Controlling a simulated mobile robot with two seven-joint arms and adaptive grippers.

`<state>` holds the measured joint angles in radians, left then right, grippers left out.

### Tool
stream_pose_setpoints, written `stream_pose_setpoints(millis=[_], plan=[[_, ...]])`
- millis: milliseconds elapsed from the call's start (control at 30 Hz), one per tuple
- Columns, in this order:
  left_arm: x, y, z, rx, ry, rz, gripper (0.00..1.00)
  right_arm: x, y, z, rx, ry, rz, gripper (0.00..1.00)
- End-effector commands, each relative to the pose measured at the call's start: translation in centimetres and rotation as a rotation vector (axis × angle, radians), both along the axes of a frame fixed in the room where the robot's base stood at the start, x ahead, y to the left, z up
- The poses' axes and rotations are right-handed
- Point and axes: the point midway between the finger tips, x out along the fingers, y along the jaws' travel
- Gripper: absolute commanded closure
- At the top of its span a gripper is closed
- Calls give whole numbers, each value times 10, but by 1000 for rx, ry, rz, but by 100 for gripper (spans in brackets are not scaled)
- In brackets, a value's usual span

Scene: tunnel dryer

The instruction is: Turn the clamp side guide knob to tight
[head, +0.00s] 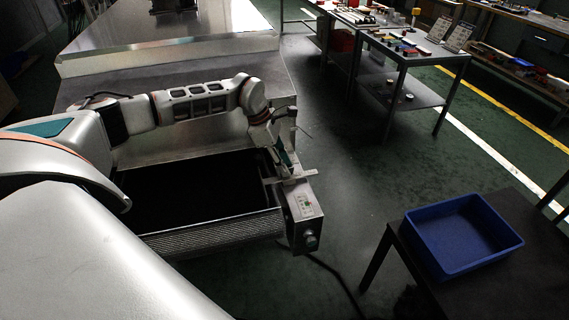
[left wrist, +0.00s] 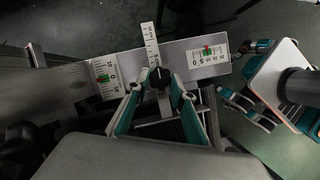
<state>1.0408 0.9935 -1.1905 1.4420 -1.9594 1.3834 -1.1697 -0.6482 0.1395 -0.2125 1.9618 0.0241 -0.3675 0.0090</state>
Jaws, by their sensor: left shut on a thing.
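The clamp side guide knob (left wrist: 159,77) is a small black knob with a white pointer line, in the middle of the left wrist view. It sits on a grey plate (left wrist: 180,60) and its pointer is toward the top of that view. My left gripper (left wrist: 159,86) has its two teal-padded fingers shut around the knob. In the head view my left gripper (head: 289,172) is over the guide at the conveyor's near right corner, and hides the knob. What appears to be my right gripper (left wrist: 250,101) shows at the right of the left wrist view; its jaw opening is unclear.
A ruler (left wrist: 150,45) crosses the plate, with a left scale (left wrist: 106,78) and a right scale (left wrist: 207,53). A grey box (head: 303,207) bears a round knob (head: 311,241) on its end. A blue bin (head: 465,238) stands on a dark table at right. Open floor lies between.

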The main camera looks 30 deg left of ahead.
Motion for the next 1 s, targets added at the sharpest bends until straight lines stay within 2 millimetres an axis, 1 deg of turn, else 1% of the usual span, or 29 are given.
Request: stream_pose_setpoints(millis=[200, 233, 300, 633, 733, 867, 1000], plan=[[-1, -1, -1, 0, 2, -1, 98, 0, 0, 0, 0, 0, 0, 60], [-1, -1, -1, 0, 2, -1, 74, 0, 0, 0, 0, 0, 0, 60], [-1, -1, -1, 0, 2, -1, 59, 0, 0, 0, 0, 1, 0, 60], [0, 0, 0, 1, 1, 1, 59, -1, -1, -1, -4, 3, 0, 60], [-1, 3, 6, 0, 0, 2, 59, -1, -1, -1, -3, 2, 1, 60], [-3, 9, 22, 1, -2, 2, 59, -1, -1, -1, -2, 1, 1, 60], [-8, 19, 49, 1, -3, 2, 59, 0, 0, 0, -1, 1, 0, 60]])
